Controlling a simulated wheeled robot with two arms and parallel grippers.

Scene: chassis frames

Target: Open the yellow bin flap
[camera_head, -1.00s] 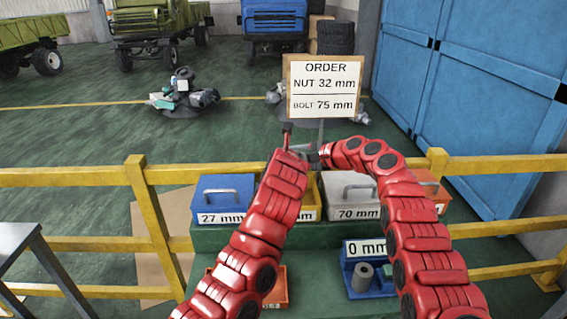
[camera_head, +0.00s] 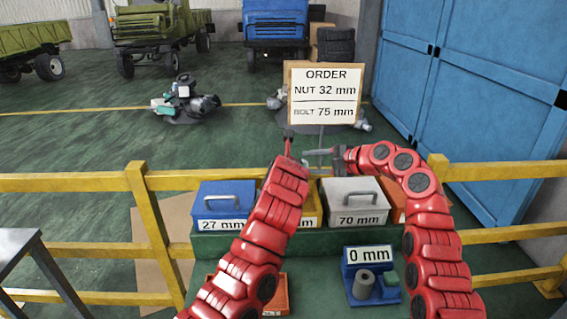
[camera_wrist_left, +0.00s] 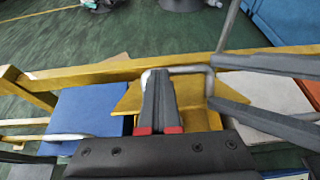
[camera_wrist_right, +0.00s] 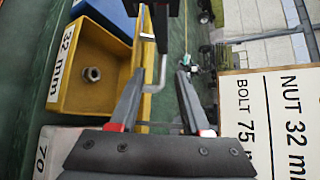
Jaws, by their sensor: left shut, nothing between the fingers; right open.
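The yellow bin (camera_head: 317,205), mostly hidden behind my left arm in the head view, shows its "32 mm" label and open inside (camera_wrist_right: 88,65) in the right wrist view. A nut (camera_wrist_right: 92,74) lies in it. The yellow flap (camera_wrist_left: 128,97) stands raised, its grey handle (camera_wrist_left: 209,82) on the outer side. My left gripper (camera_wrist_left: 160,75) is shut and empty, its fingertips close to the handle; contact is unclear. My right gripper (camera_wrist_right: 160,75) is open, with the handle seen between its fingertips but not gripped.
A blue 27 mm bin (camera_head: 222,203) stands left of the yellow one, a grey 70 mm bin (camera_head: 352,200) right. A yellow rail (camera_head: 80,180) runs behind. The order board (camera_head: 325,92) reads nut 32 mm, bolt 75 mm.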

